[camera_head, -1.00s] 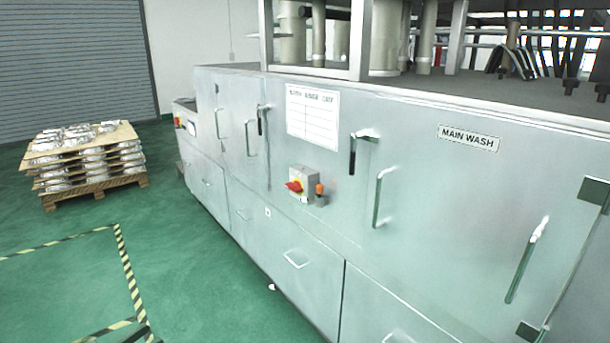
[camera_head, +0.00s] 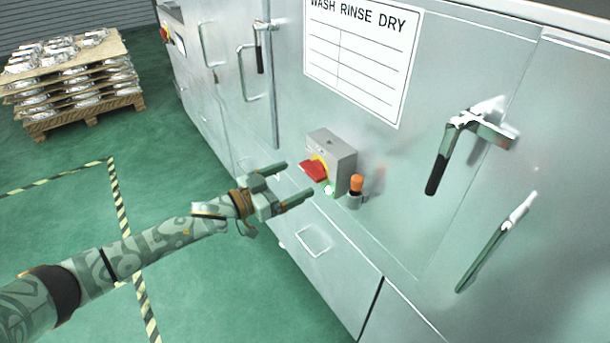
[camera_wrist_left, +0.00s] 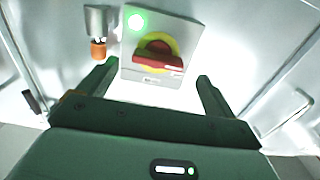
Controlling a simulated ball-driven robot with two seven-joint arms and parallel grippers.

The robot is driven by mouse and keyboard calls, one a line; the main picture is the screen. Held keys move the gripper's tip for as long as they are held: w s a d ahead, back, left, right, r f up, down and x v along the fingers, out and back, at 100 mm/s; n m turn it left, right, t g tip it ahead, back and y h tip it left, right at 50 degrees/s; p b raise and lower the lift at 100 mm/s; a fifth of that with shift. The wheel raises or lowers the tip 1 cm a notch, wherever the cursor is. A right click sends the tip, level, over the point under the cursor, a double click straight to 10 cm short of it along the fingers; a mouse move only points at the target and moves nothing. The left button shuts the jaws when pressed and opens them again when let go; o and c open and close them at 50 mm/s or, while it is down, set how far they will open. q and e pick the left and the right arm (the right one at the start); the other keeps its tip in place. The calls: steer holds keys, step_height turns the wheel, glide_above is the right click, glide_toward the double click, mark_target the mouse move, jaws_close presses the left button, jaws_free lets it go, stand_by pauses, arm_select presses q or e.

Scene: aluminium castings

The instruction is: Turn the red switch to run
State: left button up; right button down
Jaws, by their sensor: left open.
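The red switch (camera_head: 313,170) is a red rotary handle on a yellow disc, on the front of a small grey box (camera_head: 335,152) fixed to the washer's panel. In the left wrist view the red handle (camera_wrist_left: 157,61) lies nearly level across the yellow disc, tilted slightly. A green light (camera_wrist_left: 136,22) glows on the box beside it. My left gripper (camera_head: 300,180) is open, its fingers pointing at the box and apart from the handle. In the left wrist view its two fingertips (camera_wrist_left: 157,75) stand either side of the box's near end. My right gripper is not in view.
An orange-topped fitting (camera_head: 356,187) sticks out right of the box. Door handles (camera_head: 452,150) project from the washer's panel (camera_head: 400,220). A sign (camera_head: 362,55) is above the box. A pallet of castings (camera_head: 70,80) stands on the floor at far left.

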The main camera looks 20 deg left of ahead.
mark_target(307, 173)
arm_select(q)
steer(key=x, duration=0.4)
steer(key=shift+s+d+b, duration=0.1)
steer(key=shift+b, duration=0.25)
steer(key=shift+w+d, duration=0.15)
steer(key=shift+w, duration=0.2)
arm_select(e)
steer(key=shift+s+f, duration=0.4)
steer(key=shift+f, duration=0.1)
arm_select(q)
steer(key=shift+r, duration=0.1)
steer(key=shift+s, duration=0.1)
steer(key=c, duration=1)
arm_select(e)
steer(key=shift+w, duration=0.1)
